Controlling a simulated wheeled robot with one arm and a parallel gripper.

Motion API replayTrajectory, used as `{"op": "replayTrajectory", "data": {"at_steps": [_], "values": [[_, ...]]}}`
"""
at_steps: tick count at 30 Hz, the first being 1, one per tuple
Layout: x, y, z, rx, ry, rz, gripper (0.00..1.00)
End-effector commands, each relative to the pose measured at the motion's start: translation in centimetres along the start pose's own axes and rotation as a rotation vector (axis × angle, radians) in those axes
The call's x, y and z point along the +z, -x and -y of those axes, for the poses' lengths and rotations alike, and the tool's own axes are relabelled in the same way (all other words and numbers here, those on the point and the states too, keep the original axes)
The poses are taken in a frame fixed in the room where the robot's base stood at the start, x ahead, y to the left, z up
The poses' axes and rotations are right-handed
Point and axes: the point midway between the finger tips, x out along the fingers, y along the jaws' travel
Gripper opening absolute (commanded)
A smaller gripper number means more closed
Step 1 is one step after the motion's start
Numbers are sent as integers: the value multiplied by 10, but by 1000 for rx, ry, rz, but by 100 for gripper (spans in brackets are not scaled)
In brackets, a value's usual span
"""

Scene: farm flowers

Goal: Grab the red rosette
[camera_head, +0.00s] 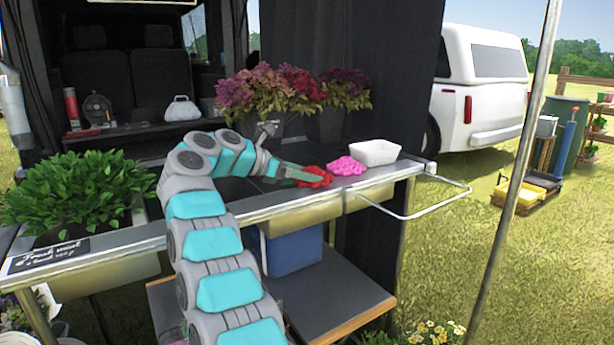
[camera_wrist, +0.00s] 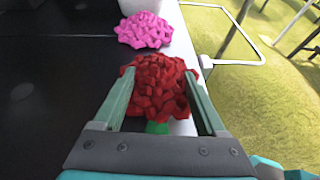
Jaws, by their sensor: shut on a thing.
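The red rosette (camera_wrist: 158,84) is a ruffled red flower head with a bit of green at its near end. It sits between the two fingers of my gripper (camera_wrist: 160,82) in the wrist view, with a finger against each side. In the head view the red rosette (camera_head: 314,177) is at the tip of my gripper (camera_head: 298,175), low over the counter's front part. My gripper is shut on it. I cannot tell whether the rosette still touches the counter.
A pink rosette (camera_head: 347,166) lies just beyond, beside a white tub (camera_head: 374,152). Potted flowers (camera_head: 290,92) stand behind my gripper. Leafy mint (camera_head: 75,190) fills the counter's left. A metal rail (camera_head: 420,215) juts from the right end.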

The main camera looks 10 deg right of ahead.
Motion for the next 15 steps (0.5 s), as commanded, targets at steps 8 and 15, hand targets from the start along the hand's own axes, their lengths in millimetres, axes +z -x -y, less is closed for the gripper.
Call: {"op": "replayTrajectory", "data": {"at_steps": [8,15], "values": [[17,6,0,-1,-1,1,0],[31,12,-1,2,0,2,0]]}}
